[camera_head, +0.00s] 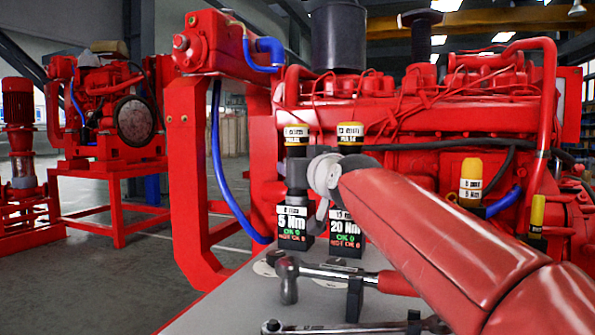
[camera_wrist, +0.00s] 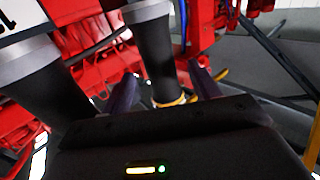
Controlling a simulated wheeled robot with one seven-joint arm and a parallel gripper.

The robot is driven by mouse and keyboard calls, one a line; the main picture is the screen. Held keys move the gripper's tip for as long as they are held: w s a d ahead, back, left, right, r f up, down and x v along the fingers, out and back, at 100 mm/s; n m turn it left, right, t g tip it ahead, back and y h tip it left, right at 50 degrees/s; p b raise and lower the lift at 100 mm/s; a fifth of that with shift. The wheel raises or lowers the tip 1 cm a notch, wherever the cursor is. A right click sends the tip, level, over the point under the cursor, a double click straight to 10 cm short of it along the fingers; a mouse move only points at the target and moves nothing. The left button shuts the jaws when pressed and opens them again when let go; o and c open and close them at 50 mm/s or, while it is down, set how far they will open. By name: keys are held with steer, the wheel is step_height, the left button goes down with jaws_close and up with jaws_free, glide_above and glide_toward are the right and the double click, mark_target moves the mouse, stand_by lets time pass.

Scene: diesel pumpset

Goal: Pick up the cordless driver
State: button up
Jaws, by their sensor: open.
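Two cordless drivers stand upright side by side on the bench in the head view. The left one has a yellow cap marked 8 mm (camera_head: 296,140) and a base marked 5 Nm. The right one has a yellow cap marked 13 mm (camera_head: 350,140) and a base marked 20 Nm; my arm hides its middle. In the wrist view my gripper (camera_wrist: 165,90) is open. A dark cylindrical driver body (camera_wrist: 152,50) with a grey end and yellow ring shows between the fingers, with no clear contact. A larger dark body (camera_wrist: 45,85) is at left.
More yellow-topped tools (camera_head: 471,180) stand at right. The red engine (camera_head: 430,100) rises close behind. A blue hose (camera_head: 222,170) hangs at left.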

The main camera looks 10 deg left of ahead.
steer(key=x, duration=0.3)
steer(key=shift+w+a+p, duration=0.2)
steer(key=shift+w+p, duration=0.05)
steer(key=shift+p, duration=0.1)
jaws_close()
steer(key=shift+r, duration=0.1)
